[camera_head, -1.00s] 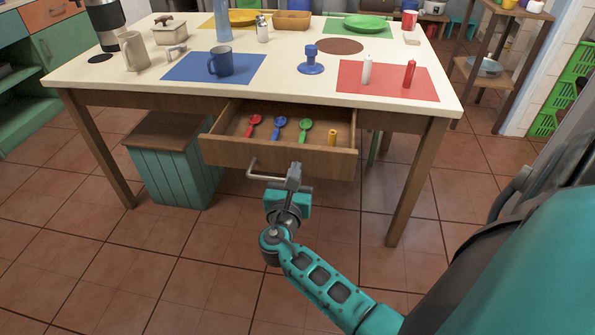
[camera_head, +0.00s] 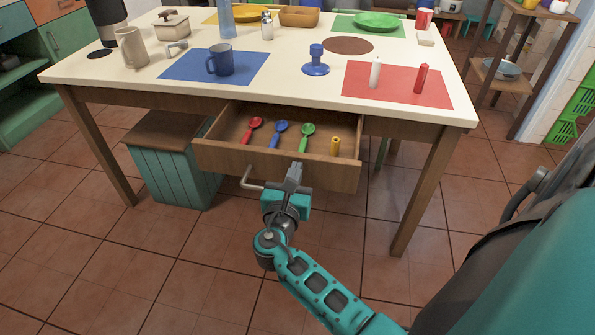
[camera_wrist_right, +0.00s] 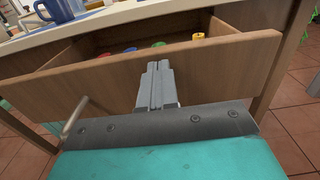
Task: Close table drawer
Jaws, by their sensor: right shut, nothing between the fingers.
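The wooden table drawer (camera_head: 270,164) stands pulled out under the front of the table (camera_head: 270,96). Inside it lie a red spoon (camera_head: 252,130), a blue spoon (camera_head: 278,133), a green spoon (camera_head: 305,136) and a small yellow item (camera_head: 335,146). A metal bar handle (camera_head: 250,182) is on the drawer front. My right gripper (camera_head: 296,168) is shut and empty, with its fingertips at the drawer front, right of the handle. The right wrist view shows the fingers (camera_wrist_right: 157,72) against or very near the drawer front (camera_wrist_right: 215,68); contact is not certain. My left gripper is out of view.
A teal wooden bin (camera_head: 172,170) stands under the table, left of the drawer. The table's right front leg (camera_head: 425,190) is right of my gripper.

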